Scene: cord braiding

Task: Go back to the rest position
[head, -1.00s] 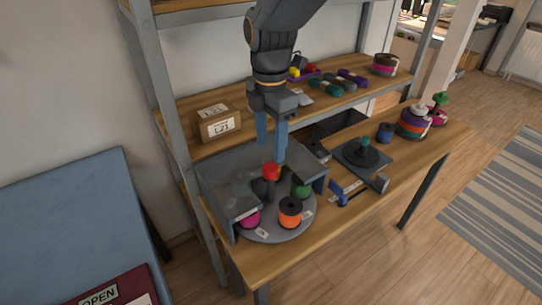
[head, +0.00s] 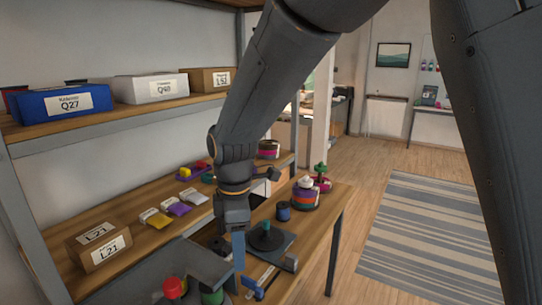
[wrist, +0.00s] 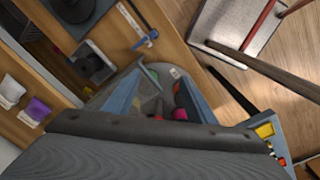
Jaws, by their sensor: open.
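My gripper (head: 238,262) hangs pointing down on its dark arm in the middle of the head view. Its blue-grey fingers stand right of the red-topped spool (head: 173,288), over the right end of the grey housing (head: 150,275). In the wrist view the two fingers (wrist: 158,90) are spread apart with nothing held between them. Beyond the gap, a magenta spool (wrist: 180,114) shows low down. A green spool (head: 212,295) is partly cut off at the bottom of the head view.
A dark disc stand (head: 267,238), a blue spool (head: 283,211) and striped cord spools (head: 306,195) stand to the right on the bench. A cardboard box L21 (head: 98,245) and cord packets (head: 178,208) lie on the shelf at left.

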